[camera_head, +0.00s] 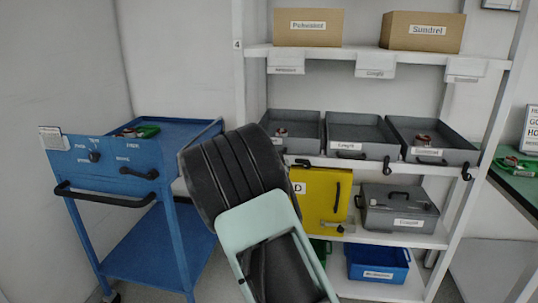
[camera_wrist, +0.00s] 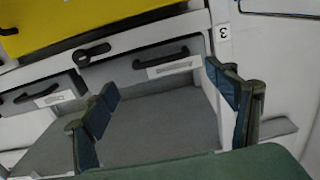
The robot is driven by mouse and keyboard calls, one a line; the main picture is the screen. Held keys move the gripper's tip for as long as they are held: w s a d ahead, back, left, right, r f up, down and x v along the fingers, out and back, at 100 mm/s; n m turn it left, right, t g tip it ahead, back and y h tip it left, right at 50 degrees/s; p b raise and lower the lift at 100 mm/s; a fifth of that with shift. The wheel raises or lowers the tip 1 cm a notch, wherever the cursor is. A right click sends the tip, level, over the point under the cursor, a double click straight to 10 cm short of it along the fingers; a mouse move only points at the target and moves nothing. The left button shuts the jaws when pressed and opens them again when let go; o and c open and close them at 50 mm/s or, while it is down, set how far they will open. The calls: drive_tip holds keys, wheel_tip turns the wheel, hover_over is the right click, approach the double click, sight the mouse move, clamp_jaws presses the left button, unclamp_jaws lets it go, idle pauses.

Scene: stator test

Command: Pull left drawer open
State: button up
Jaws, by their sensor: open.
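Three grey drawers sit side by side on the middle shelf in the head view. The left drawer (camera_head: 292,123) has its front partly hidden behind my arm, and a small copper-coloured part (camera_head: 281,132) lies in it. The wrist view looks upside down, with the yellow case above the drawers. There the left drawer appears to be the grey one beside the post, with a black handle (camera_wrist: 160,59) and a white label. My gripper (camera_wrist: 161,83) is open and empty, its fingers spread in front of this drawer, apart from the handle. The gripper is not clearly visible in the head view.
A yellow case (camera_head: 312,190) and a grey toolbox (camera_head: 398,210) stand below the drawers. The middle drawer (camera_head: 360,130) and right drawer (camera_head: 430,138) are close alongside. Black hooks line the shelf edge. A blue cart (camera_head: 125,180) stands at the left, with a shelf post (camera_wrist: 226,50) beside the drawer.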

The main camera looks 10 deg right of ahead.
drive_tip(key=b+x, duration=0.1)
drive_tip(key=x, duration=0.8)
drive_tip(key=shift+f, duration=0.1)
drive_tip(key=c, duration=1.4)
drive_tip(key=shift+s, duration=0.15)
